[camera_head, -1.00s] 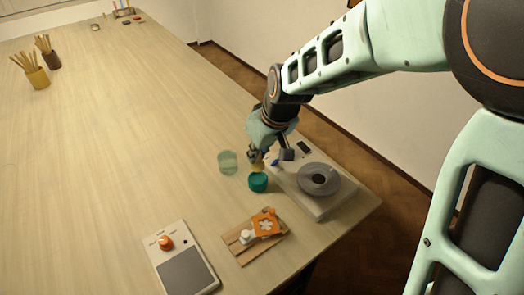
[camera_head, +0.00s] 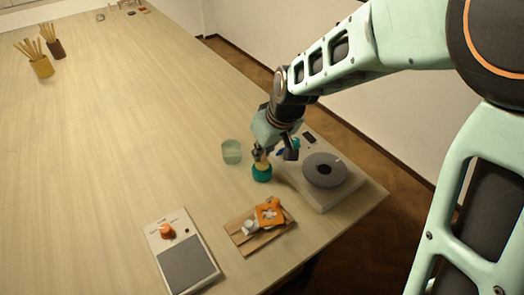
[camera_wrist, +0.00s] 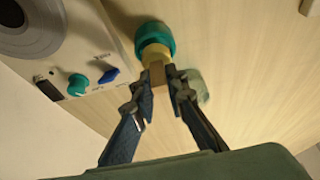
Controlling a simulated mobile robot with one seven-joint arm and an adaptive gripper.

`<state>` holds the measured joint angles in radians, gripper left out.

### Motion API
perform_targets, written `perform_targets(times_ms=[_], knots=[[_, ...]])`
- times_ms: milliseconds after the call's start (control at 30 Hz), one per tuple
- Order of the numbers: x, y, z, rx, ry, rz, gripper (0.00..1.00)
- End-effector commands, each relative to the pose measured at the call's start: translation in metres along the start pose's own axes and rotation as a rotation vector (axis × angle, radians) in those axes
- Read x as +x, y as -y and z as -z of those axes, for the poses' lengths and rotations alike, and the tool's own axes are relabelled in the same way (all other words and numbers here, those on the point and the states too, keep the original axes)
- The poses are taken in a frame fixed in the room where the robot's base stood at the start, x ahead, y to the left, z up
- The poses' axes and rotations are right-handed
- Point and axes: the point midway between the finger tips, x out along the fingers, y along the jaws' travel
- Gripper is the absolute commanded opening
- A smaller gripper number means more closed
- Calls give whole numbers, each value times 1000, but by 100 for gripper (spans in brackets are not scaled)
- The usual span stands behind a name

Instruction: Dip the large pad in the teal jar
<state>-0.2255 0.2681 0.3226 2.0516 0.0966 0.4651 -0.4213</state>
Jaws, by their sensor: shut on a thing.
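The teal jar (camera_head: 262,175) stands on the table, left of the turntable unit. In the wrist view the jar (camera_wrist: 152,31) is just beyond my fingertips. My gripper (camera_head: 262,151) points down over the jar. In the wrist view my gripper (camera_wrist: 160,75) is shut on the brown grip of a pale yellow pad (camera_wrist: 155,52), which I take for the large pad. The pad (camera_head: 261,160) is at the jar's mouth. Its lower end is hidden by the jar, so I cannot tell how deep it sits.
A clear greenish cup (camera_head: 231,152) stands just left of the jar. A turntable unit (camera_head: 318,199) is to the right, near the table edge. A wooden board (camera_head: 240,234) with an orange stencil (camera_head: 270,212) and a grey-pad device (camera_head: 188,265) lie in front.

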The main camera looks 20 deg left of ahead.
Motion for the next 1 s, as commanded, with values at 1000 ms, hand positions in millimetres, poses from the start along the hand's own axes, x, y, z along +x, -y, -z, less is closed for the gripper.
perform_targets(times_ms=[1000], knots=[[15, 0, -6, 0, 0, 0, 0]])
